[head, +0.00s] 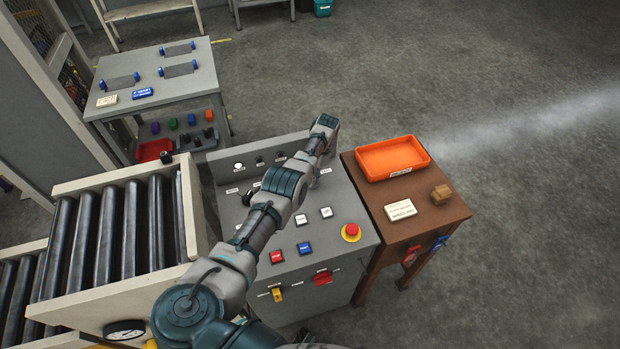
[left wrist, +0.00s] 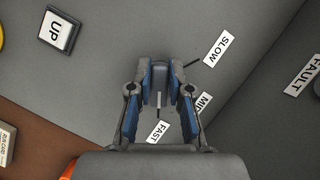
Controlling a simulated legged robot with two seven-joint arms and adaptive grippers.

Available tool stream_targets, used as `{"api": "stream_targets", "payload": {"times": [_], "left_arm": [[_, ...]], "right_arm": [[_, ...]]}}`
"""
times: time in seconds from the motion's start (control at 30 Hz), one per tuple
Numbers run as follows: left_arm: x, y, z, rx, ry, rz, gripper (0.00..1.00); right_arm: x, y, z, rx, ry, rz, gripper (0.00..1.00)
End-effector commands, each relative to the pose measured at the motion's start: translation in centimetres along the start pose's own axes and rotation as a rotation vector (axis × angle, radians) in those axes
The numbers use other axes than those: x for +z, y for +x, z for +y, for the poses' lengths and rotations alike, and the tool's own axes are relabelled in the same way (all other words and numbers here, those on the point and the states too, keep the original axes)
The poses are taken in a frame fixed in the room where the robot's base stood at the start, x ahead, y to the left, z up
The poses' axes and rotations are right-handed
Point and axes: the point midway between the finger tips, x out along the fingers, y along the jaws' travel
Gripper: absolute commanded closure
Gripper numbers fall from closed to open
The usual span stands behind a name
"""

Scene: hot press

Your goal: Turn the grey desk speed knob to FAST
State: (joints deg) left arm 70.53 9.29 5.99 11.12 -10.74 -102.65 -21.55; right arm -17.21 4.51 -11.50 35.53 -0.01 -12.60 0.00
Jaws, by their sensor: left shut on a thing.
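The grey desk (head: 345,258) is a sloped control panel in the middle of the head view. My left arm reaches across it, and the hand hides the speed knob there. In the left wrist view my left gripper (left wrist: 160,80) is shut on the grey knob (left wrist: 160,73), one finger on each side. A short white line below the knob points toward the FAST label (left wrist: 157,132). The SLOW label (left wrist: 217,47) is at upper right of the knob, and the MID label (left wrist: 204,104) is partly hidden by a finger. My right gripper is not in view.
The panel also has a red mushroom button (head: 351,231), a red button (head: 277,257) and a blue button (head: 304,248). A brown table (head: 440,218) with an orange tray (head: 417,169) stands to the right. A roller conveyor (head: 128,225) is to the left.

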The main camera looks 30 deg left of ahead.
Motion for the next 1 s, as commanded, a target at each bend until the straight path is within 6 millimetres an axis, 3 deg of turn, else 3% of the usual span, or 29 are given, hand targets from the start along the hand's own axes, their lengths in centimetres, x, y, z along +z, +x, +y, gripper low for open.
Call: {"api": "stream_targets", "payload": {"times": [0.43, 0.47, 0.53, 1.0], "left_arm": [[-0.30, -0.47, -0.12, -0.009, 0.008, 0.018, 1.00], [-0.30, -0.48, -0.12, -0.009, 0.008, 0.018, 0.74], [-0.28, -0.44, -0.10, -0.008, 0.008, 0.016, 0.56], [-0.12, -0.13, -0.05, -0.004, 0.007, 0.007, 0.56]], "right_arm": [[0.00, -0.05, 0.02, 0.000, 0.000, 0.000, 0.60], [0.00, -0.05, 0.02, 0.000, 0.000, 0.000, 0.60], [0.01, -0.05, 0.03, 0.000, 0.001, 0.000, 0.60], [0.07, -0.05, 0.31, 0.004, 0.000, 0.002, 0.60]]}}
